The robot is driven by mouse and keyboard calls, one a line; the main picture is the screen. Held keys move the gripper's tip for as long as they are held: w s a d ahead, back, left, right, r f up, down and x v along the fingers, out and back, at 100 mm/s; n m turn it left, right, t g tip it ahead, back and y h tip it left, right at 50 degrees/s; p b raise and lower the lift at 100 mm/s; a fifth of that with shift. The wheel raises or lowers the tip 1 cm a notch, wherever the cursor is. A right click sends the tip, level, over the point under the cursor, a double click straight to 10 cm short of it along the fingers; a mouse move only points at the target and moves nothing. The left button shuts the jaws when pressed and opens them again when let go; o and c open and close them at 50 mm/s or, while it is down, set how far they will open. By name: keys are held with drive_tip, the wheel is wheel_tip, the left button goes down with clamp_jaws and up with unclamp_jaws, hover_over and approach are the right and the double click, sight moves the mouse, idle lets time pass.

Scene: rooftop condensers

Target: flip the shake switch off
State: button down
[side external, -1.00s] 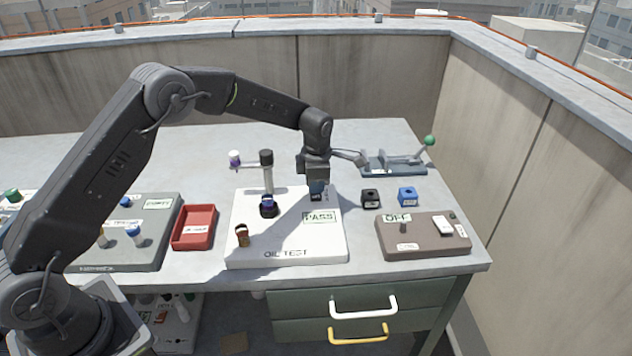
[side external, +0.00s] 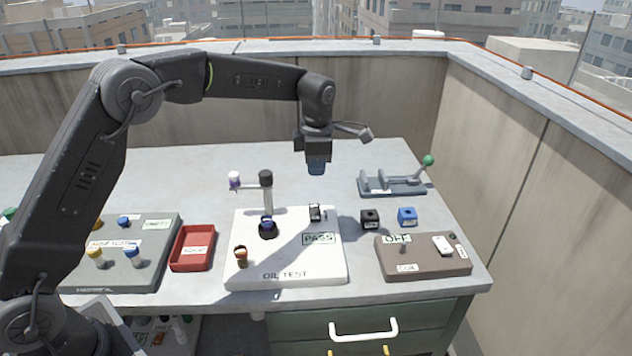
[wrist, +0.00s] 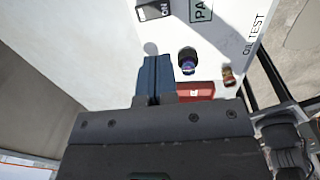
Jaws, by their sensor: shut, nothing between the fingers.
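A small black switch (side external: 315,213) stands at the back of the white oil test board (side external: 245,255), near a green PASS label. In the wrist view the black switch (wrist: 152,10) is cut by the top edge, beside a label that seems to read ON. I cannot read the word shake on it. My gripper (side external: 316,172) is shut and empty, pointing down, raised clear above the back of the board. Its blue fingertips show together in the wrist view (wrist: 156,62), apart from the switch.
A brown box (side external: 420,265) with an OFF sign and a white switch stands right. Black (side external: 370,219) and blue (side external: 407,216) blocks lie behind it. A post with a side arm (side external: 267,195) rises from the board. A red tray (side external: 192,248) is left; a green-knobbed lever fixture (side external: 392,186) is back right.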

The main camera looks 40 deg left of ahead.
sight(314, 207)
drive_tip(key=shift+s+r, duration=0.1)
drive_tip(key=shift+r, duration=0.5)
drive_tip(key=shift+w+a+r+t+y, duration=0.15)
drive_tip(key=shift+w+a+t+y, duration=0.2)
drive_tip(key=shift+a, duration=0.2)
drive_tip(key=f, duration=0.4)
drive_tip(key=w+a+f, duration=0.1)
drive_tip(key=f, duration=0.8)
drive_tip(key=shift+w+a+f, duration=0.35)
drive_tip(key=shift+f, duration=0.05)
